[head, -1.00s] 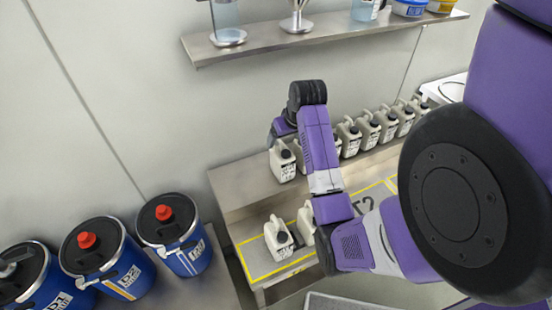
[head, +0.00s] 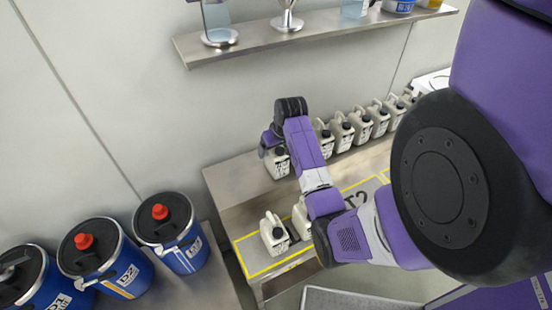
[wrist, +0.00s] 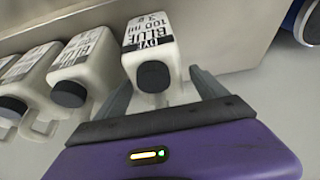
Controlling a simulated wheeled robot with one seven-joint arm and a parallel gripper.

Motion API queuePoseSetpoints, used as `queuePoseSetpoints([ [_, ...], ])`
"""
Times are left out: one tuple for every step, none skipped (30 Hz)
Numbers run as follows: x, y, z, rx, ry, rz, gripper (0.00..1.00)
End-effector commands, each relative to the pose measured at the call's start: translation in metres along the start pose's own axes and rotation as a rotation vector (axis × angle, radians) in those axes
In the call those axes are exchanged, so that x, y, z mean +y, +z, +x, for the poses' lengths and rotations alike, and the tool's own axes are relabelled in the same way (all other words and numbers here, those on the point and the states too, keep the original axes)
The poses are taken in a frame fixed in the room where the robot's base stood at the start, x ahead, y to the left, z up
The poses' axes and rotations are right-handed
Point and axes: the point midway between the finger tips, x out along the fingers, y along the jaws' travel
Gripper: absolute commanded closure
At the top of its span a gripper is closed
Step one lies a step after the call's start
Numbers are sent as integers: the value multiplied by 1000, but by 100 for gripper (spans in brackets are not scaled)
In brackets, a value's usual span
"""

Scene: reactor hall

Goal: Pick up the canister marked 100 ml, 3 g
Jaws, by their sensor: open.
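The canister marked 100 ml, 3 g (wrist: 148,48) is a pale jug with a black cap and a label reading DYE BLUE in the wrist view. It stands at the near left end of the back row, and it also shows in the head view (head: 277,163). My gripper (wrist: 162,78) is open, with one dark finger on each side of this canister's capped end. I cannot tell whether the fingers touch it. In the head view my gripper (head: 268,141) is over the canister's top and hides part of it.
A row of similar canisters (head: 343,131) runs right along the raised ledge. Two more, one partly hidden by my arm, stand on the yellow-marked lower surface (head: 255,268). Blue drums (head: 172,232) stand at the left. A wall shelf (head: 275,38) overhangs behind.

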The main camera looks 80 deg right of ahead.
Motion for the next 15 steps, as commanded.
queuePoseSetpoints([
  [0, 0, 0, 1, 0, 0, 18],
  [0, 0, 0, 1, 0, 0, 18],
  [0, 0, 0, 1, 0, 0, 18],
  [0, 0, 0, 1, 0, 0, 18],
  [0, 0, 0, 1, 0, 0, 24],
  [0, 0, 0, 1, 0, 0, 32],
  [0, 0, 0, 1, 0, 0, 38],
  [0, 0, 0, 1, 0, 0, 44],
  [0, 0, 0, 1, 0, 0, 52],
  [0, 0, 0, 1, 0, 0, 57],
  [0, 0, 0, 1, 0, 0, 63],
  [0, 0, 0, 1, 0, 0, 71],
  [0, 0, 0, 1, 0, 0, 77],
  [0, 0, 0, 1, 0, 0, 83],
  [0, 0, 0, 1, 0, 0, 91],
])
